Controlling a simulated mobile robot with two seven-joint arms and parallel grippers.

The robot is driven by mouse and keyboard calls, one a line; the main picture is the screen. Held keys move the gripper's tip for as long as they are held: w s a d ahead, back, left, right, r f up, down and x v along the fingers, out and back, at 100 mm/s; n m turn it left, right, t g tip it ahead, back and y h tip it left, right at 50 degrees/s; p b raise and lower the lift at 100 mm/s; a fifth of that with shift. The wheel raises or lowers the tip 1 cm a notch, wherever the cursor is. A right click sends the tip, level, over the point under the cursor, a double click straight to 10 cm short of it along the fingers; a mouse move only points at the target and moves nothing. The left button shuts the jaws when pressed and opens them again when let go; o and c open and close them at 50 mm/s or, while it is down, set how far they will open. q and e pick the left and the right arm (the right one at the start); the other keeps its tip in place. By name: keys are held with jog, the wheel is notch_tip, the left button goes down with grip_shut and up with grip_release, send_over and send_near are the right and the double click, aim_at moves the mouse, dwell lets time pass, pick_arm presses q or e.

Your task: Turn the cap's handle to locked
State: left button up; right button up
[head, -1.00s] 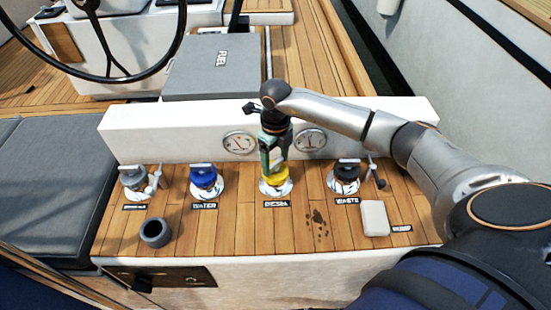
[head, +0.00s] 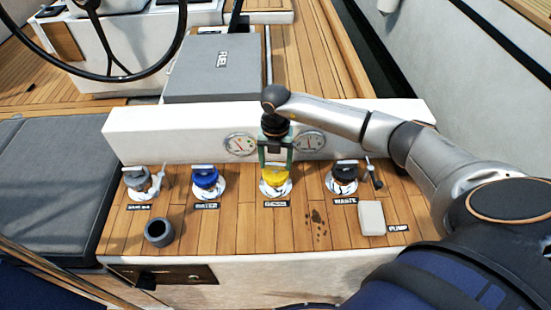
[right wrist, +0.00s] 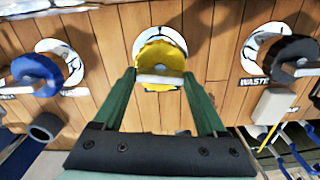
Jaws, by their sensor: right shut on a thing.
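The yellow cap (head: 275,178) sits in a round white-and-metal fitting behind a small dark label on the teak deck. It also shows in the right wrist view (right wrist: 161,55). Its pale bar handle (right wrist: 160,77) runs across the cap, left to right in that view. My right gripper (head: 275,165) stands over the cap from above. The fingertips partly hide the handle in the head view. My left gripper is not in view.
A blue cap (head: 206,178) is left of the yellow one, with a grey cap (head: 138,179) beyond. A black cap (head: 344,174) is to the right, near a pale block (head: 371,217). A dark cup (head: 159,232) stands front left. A white ledge with gauges (head: 240,144) rises behind.

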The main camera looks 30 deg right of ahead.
jog(key=shift+m+p, duration=0.8)
jog(key=shift+m, duration=1.5)
jog(key=o, duration=1.3)
notch_tip(320, 180, up, 13)
jog(key=shift+f+b, duration=0.2)
jog(key=shift+b, duration=0.25)
